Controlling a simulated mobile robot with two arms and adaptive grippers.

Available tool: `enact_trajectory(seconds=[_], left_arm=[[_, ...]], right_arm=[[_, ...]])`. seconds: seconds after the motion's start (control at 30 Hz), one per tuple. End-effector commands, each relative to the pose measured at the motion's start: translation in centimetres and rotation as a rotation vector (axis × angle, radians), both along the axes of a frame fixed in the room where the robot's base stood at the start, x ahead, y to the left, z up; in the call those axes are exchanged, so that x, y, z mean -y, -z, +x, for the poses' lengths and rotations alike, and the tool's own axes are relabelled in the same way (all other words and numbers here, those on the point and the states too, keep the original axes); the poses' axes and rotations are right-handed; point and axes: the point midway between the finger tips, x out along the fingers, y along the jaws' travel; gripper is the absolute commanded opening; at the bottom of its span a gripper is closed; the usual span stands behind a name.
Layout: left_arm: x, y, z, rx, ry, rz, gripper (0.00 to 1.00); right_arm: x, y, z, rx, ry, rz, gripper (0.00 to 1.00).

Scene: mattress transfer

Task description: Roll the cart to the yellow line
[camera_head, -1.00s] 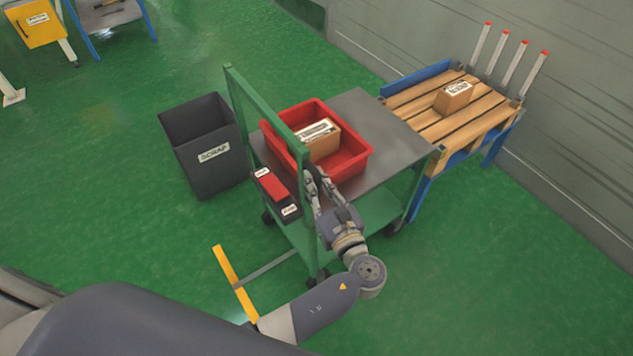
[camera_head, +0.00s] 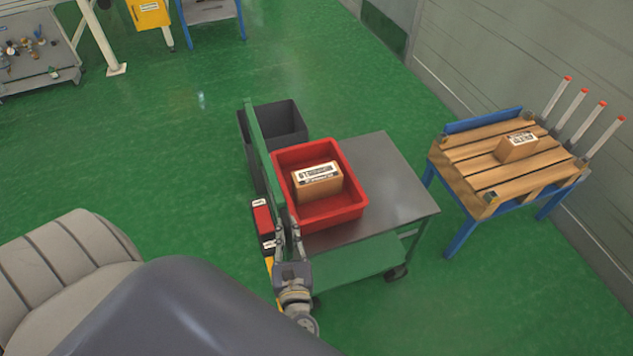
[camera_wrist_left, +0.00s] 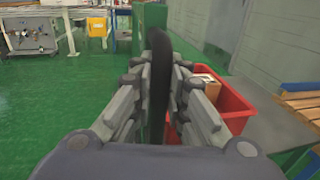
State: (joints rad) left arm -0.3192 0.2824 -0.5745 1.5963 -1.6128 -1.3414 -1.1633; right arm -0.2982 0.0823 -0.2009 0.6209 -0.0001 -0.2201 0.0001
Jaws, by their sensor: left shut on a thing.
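The cart (camera_head: 393,183) has a green frame, a grey top and a lower green shelf. A red bin (camera_head: 343,216) with a labelled cardboard box (camera_head: 318,186) stands on its top. My left gripper (camera_head: 287,232) is at the cart's near left end, shut on the dark cart handle (camera_wrist_left: 159,75), which runs between the fingers in the left wrist view. My right gripper is not in view.
A dark scrap bin (camera_head: 285,122) stands just behind the cart's left end, partly hidden by the green post. A slatted wooden stand (camera_head: 480,165) with a box is to the right, with a floor gap between. Green floor is clear at left.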

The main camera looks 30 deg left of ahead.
Motion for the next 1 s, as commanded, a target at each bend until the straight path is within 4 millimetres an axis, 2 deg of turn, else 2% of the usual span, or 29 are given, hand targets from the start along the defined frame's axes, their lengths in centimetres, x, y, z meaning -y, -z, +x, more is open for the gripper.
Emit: enact_trajectory(seconds=[0.03,0.1,0.3,0.53,0.9,0.93,1.0], left_arm=[[-0.7,-0.1,-1.1,-0.008,-0.001,0.003,0.0],[-1.5,-0.1,-2.2,-0.008,-0.001,0.003,0.0],[-3.1,0.0,-4.3,-0.005,0.0,0.001,0.0],[-3.9,0.1,-5.2,-0.004,0.0,-0.002,0.0],[-4.1,0.3,-5.5,-0.006,-0.004,-0.001,0.0],[-4.1,0.3,-5.5,-0.007,-0.004,-0.001,0.15],[-4.1,0.3,-5.5,-0.006,-0.004,0.0,0.31]], right_arm=[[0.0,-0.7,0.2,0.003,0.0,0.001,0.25],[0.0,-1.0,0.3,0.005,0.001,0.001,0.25],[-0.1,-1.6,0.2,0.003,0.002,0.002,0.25],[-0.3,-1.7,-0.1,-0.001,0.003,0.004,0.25],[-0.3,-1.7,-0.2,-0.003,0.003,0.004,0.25],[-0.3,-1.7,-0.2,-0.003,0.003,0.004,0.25],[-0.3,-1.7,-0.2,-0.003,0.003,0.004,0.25]])
